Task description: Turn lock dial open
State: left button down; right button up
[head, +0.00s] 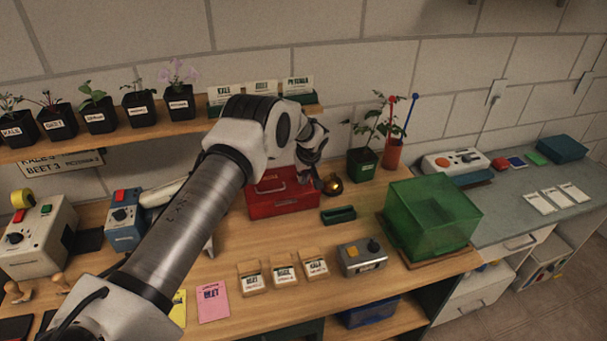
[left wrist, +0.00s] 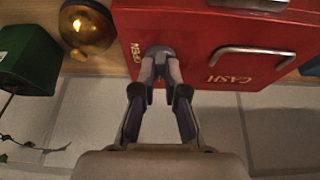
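The red cash box (head: 285,202) stands at the back of the wooden bench. The dial's exact angle is hard to read. My right gripper is not in view.
A brass round object (head: 332,186) sits right beside the box. A green pot (head: 362,164) with a plant stands behind it. A small green tray (head: 338,214), seed packets (head: 285,275) and a grey switch box (head: 362,257) lie in front. A green clear cover (head: 432,220) stands right.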

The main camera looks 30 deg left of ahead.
pick_arm(q)
jog(key=shift+f, duration=0.1)
dwell(0.3)
jog(key=m+b, duration=0.2)
jog(key=m+t+h+b, duration=0.1)
jog(key=m+b, duration=0.1)
jog(key=shift+s+a+f, duration=0.15)
jog(key=shift+a+f, duration=0.05)
jog(key=shift+f, duration=0.05)
jog(key=m+h+b, duration=0.1)
jog(key=m+b, duration=0.3)
jog(key=shift+a+t+h, duration=0.15)
jog(key=shift+t+h, duration=0.15)
jog(key=shift+h, duration=0.1)
jog(key=shift+r+m+h+b, duration=0.15)
jog(key=shift+m+h+b, duration=0.25)
jog(key=shift+m+b, duration=0.9)
jog(key=shift+s, duration=0.1)
